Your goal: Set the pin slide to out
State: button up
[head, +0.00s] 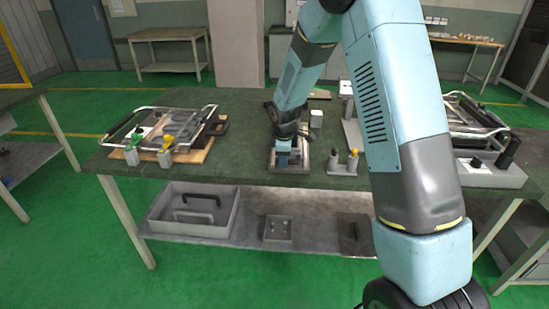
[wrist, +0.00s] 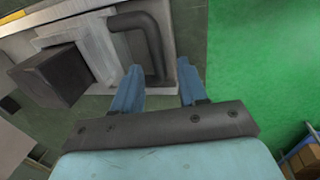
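In the wrist view a dark bent rod handle (wrist: 152,42) lies along a grey metal fixture (wrist: 98,52); it may be the pin slide, but I cannot be sure. My gripper (wrist: 158,84) has two blue fingers spread apart, one on each side of the rod's near end. A gap shows between the rod and each finger, so it does not look gripped. In the head view my gripper (head: 284,152) is low over the fixture (head: 290,167) at the table's front edge and hides most of it.
A dark block (wrist: 50,76) stands on the fixture left of the rod. Another framed unit (head: 470,115) is far right.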

notch_tip(320, 180, up, 13)
jog(key=s, duration=0.2)
jog(key=shift+s+a+r, duration=0.2)
jog(key=shift+s, duration=0.15)
dwell(0.5)
jog(key=s+d+r+m+t, duration=0.2)
jog(key=s+d+r+m, duration=0.7)
jog(key=s+r, duration=0.55)
jog(key=s+d+r+m, duration=0.1)
jog(key=s+d+m, duration=0.2)
jog(key=s, duration=0.6)
jog(key=s+d+r+m+t, duration=0.1)
jog(key=s+d+r+m, duration=0.1)
jog(key=s, duration=0.8)
jog(key=shift+d+m, duration=0.6)
jog(key=shift+m, duration=0.5)
